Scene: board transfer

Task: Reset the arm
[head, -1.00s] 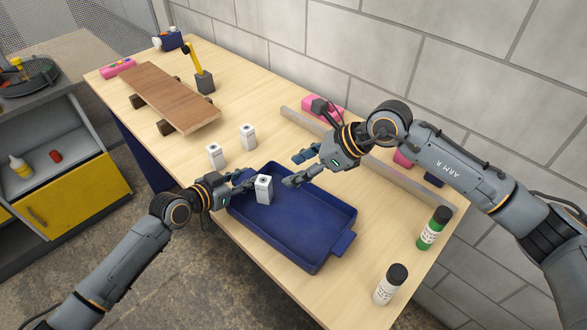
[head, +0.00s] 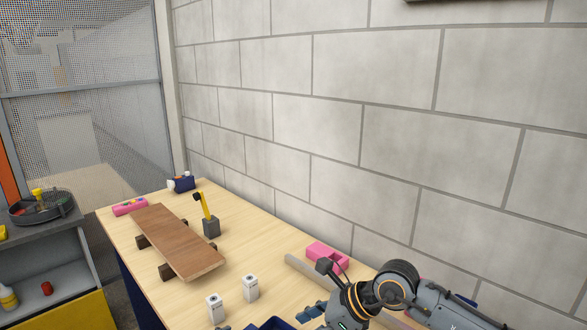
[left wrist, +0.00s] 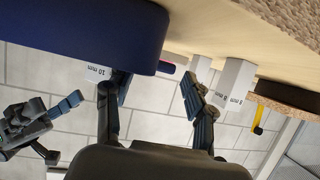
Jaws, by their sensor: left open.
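In the head view only a sliver of the tray (head: 272,324) shows at the bottom edge. My right arm comes in at the lower right of the head view, its gripper (head: 312,312) partly cut off. The left wrist view shows the right gripper (left wrist: 64,130) with fingers apart and empty.
Two white blocks (head: 216,308) (head: 250,287) stand on the wooden table (head: 180,317). A grey wall (head: 370,150) borders the table's far side.

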